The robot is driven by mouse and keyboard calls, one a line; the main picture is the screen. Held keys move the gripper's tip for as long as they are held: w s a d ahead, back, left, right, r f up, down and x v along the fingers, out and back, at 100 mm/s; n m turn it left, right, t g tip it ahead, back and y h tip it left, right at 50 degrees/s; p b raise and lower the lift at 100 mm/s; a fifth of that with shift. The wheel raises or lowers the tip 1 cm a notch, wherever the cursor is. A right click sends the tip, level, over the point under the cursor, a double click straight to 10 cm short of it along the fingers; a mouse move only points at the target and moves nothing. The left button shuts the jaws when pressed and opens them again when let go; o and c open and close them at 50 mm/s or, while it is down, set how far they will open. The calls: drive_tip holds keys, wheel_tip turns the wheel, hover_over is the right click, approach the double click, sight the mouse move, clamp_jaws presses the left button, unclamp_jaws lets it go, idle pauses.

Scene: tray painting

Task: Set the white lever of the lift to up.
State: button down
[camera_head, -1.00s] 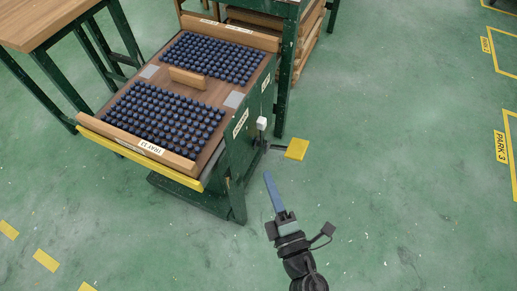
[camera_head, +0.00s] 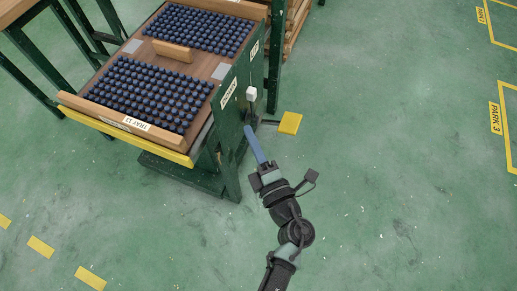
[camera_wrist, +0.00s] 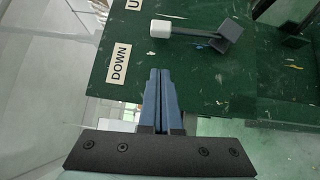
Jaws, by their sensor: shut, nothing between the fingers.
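The lift (camera_head: 232,150) is a green stand bearing a wooden tray. Its lever has a white knob (camera_head: 251,93) on the right side panel. In the wrist view the white knob (camera_wrist: 160,29) sits on a grey arm that runs right to a dark pivot block. A DOWN label (camera_wrist: 118,64) is left of and below the knob, and a cut-off label starting with U (camera_wrist: 133,4) is above left. My gripper (camera_head: 248,129) is shut and empty, its blue fingers (camera_wrist: 160,72) pointing at the panel just below the knob, apart from it in the picture.
The tray, marked TRAY 13 (camera_head: 137,124), holds several rows of dark blue pieces. A yellow pad (camera_head: 290,123) sticks out right of the lift near the floor. Another green table stands behind.

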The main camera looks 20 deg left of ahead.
sight(252, 109)
drive_tip(key=b+x, duration=0.1)
drive_tip(key=x, duration=0.3)
drive_tip(key=shift+f, duration=0.15)
drive_tip(key=shift+w+b, duration=0.4)
drive_tip(key=shift+w, duration=0.8)
drive_tip(key=shift+w+d+r, duration=0.1)
drive_tip(key=shift+w+r, duration=0.2)
drive_tip(key=shift+w, duration=0.45)
drive_tip(key=shift+r, duration=0.15)
